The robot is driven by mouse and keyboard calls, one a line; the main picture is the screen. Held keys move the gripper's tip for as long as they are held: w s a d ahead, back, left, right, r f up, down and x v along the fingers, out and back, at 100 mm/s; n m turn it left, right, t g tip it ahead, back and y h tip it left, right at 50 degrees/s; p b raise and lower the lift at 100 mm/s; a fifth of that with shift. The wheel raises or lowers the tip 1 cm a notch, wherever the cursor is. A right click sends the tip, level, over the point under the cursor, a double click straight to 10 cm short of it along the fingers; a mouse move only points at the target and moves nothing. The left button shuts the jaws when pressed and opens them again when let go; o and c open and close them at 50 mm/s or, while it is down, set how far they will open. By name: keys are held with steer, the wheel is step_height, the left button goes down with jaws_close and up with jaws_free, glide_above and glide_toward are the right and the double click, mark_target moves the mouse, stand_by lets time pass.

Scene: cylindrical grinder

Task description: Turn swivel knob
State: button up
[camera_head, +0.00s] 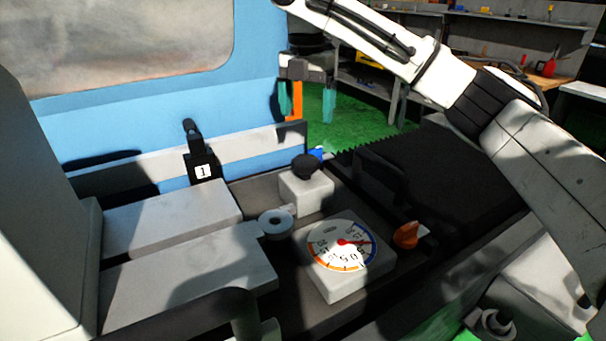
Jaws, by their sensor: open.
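My gripper (306,102) hangs at upper centre with its two teal fingers pointing down and apart, nothing between them. Below it, a black knob (305,166) tops a small pale block. In front, a round dial (340,246) with a numbered scale and red pointer sits on a white block. An orange knob (407,236) is at the dial's right. I cannot tell which of these is the swivel knob. My gripper is above and apart from all of them.
A black lever (199,165) marked "1" stands by the blue machine panel (120,122). Long grey blocks (170,215) lie at left. A dark ribbed cover (430,170) is at right. Shelves with tools (520,50) stand behind the green floor.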

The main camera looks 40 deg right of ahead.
mark_target(306, 158)
step_height(306, 158, down, 11)
steer(key=shift+f+b, duration=0.2)
steer(key=shift+b, duration=0.35)
steer(key=shift+r, duration=0.1)
steer(key=c, duration=1.1)
